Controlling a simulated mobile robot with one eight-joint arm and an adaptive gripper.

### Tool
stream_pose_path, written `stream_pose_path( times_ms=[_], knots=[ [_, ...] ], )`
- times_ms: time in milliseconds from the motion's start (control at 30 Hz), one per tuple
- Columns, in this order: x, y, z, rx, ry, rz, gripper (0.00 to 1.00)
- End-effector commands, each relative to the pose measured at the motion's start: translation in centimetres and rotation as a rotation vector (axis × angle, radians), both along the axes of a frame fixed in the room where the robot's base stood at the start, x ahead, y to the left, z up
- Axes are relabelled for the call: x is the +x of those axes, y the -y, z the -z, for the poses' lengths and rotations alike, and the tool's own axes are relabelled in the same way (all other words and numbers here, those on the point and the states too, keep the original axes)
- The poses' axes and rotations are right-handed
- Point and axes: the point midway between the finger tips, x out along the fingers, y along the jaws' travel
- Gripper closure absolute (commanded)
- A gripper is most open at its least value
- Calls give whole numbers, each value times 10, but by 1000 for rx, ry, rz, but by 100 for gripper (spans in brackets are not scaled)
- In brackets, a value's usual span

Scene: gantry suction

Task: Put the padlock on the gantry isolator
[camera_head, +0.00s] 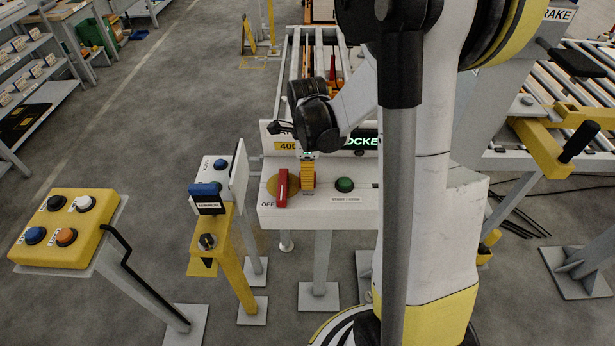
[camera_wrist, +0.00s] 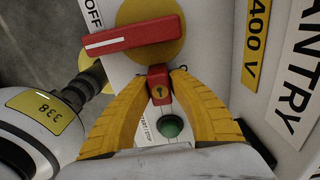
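The gantry isolator is a red handle (camera_wrist: 130,37) on a yellow disc (camera_wrist: 165,14), with its striped end near the OFF lettering. In the head view the handle (camera_head: 281,188) lies on the white control panel (camera_head: 330,206). The padlock (camera_wrist: 158,90) is a small red body with a dark keyhole. My gripper (camera_wrist: 160,77) has its yellow fingers shut on its two sides. The padlock is at the disc's edge, close beside the handle; its shackle is hidden, so I cannot tell whether it passes through anything. In the head view my gripper (camera_head: 308,176) is just right of the handle.
A green start/stop button (camera_head: 344,184) is right of my gripper. A stand with a blue-topped box (camera_head: 208,190) and a key switch (camera_head: 207,241) is at left. A yellow button box (camera_head: 66,228) is further left. The roller conveyor (camera_head: 290,70) extends behind the panel.

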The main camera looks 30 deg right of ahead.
Motion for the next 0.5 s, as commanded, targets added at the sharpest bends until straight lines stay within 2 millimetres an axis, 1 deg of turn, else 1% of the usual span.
stream_pose_path(
  times_ms=[33, 67, 367, 433, 500],
  knots=[
    [0, 0, -1, 0, 0, 0, 61],
    [0, 0, -1, 0, 0, 0, 58],
    [0, 0, -2, 0, 0, 0, 58],
    [0, 0, -7, 0, 0, 0, 58],
    [0, 0, -16, 0, 0, 0, 58]
  ],
)
